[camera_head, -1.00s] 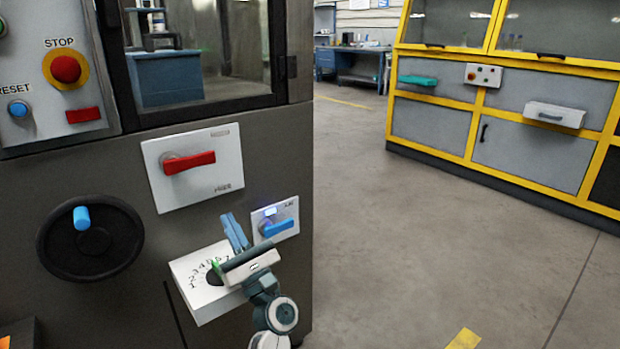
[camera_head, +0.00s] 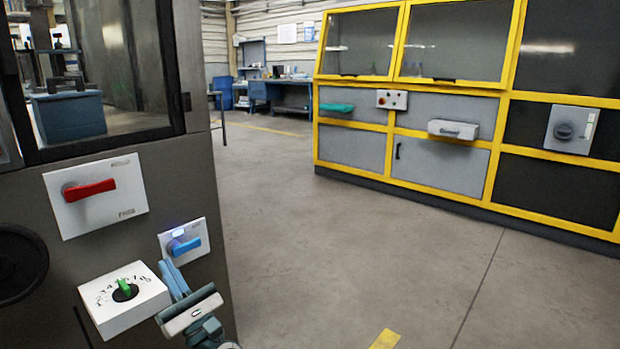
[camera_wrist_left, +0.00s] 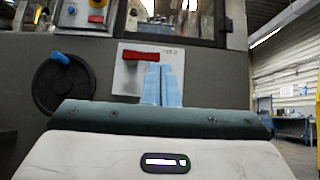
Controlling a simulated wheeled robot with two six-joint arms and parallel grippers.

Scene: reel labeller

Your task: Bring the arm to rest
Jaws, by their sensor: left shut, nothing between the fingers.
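My left gripper (camera_head: 174,278) is in front of the dark machine, just right of the white dial box (camera_head: 125,300) and below the blue switch (camera_head: 185,246). Its blue fingers are together and hold nothing. The box's green knob (camera_head: 124,288) shows clear of the gripper. In the left wrist view the closed fingers (camera_wrist_left: 161,84) point up in front of the white panel with the red handle (camera_wrist_left: 141,56). My right gripper is not in view.
The machine's red handle panel (camera_head: 95,194) sits above the dial box. A black handwheel (camera_head: 18,264) is at the left edge; it also shows in the left wrist view (camera_wrist_left: 63,88). Grey floor (camera_head: 330,240) is open to the right, up to a yellow-framed cabinet (camera_head: 450,125).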

